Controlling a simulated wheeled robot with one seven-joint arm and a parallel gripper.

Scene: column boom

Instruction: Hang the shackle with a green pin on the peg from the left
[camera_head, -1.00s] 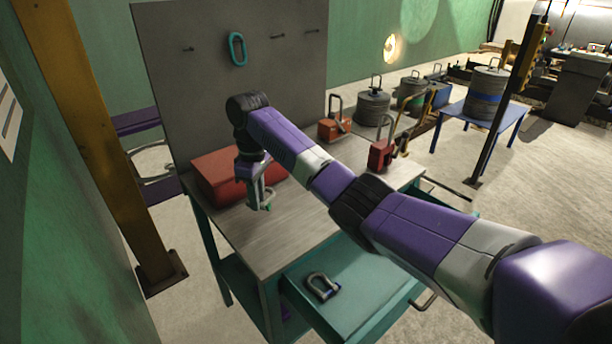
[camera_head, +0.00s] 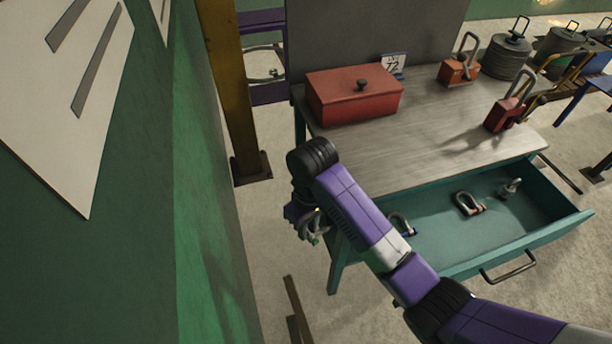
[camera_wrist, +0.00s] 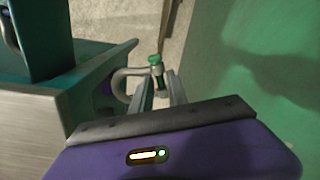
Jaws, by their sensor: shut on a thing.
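My gripper (camera_head: 313,234) is beyond the left front corner of the workbench, over the floor. In the wrist view my gripper (camera_wrist: 160,92) is shut on a grey shackle (camera_wrist: 124,76) with a green pin. The green pin head (camera_wrist: 153,59) points away from the gripper, and the bow sticks out to the left. In the head view the held shackle is small and mostly hidden by the gripper. The grey back board (camera_head: 350,32) shows only its lower part; no pegs are in view.
The bench top (camera_head: 430,135) carries a red box (camera_head: 355,97), a sign (camera_head: 393,66) and two padlock-like blocks. The open teal drawer (camera_head: 440,235) holds several shackles (camera_head: 468,203). A green wall (camera_head: 130,230) and yellow post (camera_head: 228,95) stand on the left.

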